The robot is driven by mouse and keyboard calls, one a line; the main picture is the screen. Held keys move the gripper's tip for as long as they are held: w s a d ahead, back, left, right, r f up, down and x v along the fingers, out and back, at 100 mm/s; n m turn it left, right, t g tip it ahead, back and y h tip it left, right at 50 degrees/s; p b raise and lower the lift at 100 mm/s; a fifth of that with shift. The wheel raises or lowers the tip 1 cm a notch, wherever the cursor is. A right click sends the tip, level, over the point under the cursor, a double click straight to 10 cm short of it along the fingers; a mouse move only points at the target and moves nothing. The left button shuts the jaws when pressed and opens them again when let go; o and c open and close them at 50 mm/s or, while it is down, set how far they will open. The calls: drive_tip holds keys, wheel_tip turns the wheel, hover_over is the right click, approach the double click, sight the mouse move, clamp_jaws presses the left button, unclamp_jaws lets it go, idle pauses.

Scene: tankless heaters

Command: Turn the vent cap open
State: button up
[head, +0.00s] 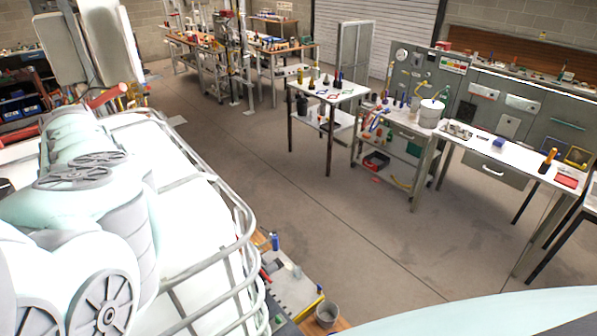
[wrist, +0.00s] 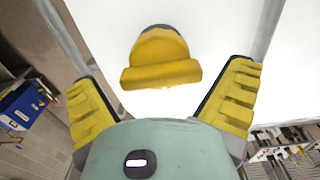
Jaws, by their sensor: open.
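The vent cap (wrist: 161,58) is yellow, with a rounded top and a wide bar across its lower side in the wrist view. It sits against a bright white surface. My gripper (wrist: 163,82) is open, with one yellow-padded finger on each side of the cap. Both fingers look apart from it, and nothing is held. In the head view, the white tank (head: 188,215) stands in a grey tube cage at left, partly hidden by my arm. The cap and my gripper cannot be made out there.
Grey cage tubes (head: 215,152) run around the tank's top edge. Workbenches and a cart (head: 400,128) line the back and right. The floor (head: 260,160) between is mostly clear.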

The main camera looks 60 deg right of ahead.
drive_tip(key=c, duration=1)
